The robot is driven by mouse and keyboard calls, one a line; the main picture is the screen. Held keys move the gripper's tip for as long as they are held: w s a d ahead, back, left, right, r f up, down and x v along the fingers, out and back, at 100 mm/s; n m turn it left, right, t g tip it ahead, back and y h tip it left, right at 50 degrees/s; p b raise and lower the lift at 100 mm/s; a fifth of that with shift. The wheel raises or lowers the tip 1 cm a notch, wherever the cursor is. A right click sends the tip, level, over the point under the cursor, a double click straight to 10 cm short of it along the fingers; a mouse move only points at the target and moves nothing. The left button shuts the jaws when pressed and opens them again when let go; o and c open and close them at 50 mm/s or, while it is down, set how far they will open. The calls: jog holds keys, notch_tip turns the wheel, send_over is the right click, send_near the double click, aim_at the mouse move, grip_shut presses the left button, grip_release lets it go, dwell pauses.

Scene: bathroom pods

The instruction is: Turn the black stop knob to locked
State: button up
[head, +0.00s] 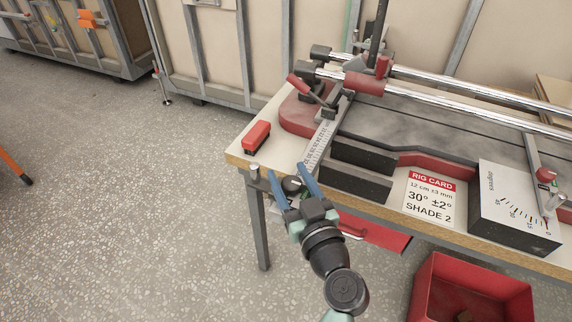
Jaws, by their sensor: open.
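The black stop knob (293,184) is a small round dark knob near the front left edge of the bench, by the lower end of the ruler strip (321,143). My gripper (287,171) has two blue fingers and is open. In the head view its fingers lie to the left and right of the knob. I cannot tell whether either finger touches it, or how high they are above it. The gripper's body hides the bench edge just below the knob, and the knob's lock marking is too small to read.
A red block (256,137) and a small metal post (254,171) are left of the knob. A red bin (424,290) is on the floor.

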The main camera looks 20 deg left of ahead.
jog(key=shift+x, duration=1.15)
grip_shut()
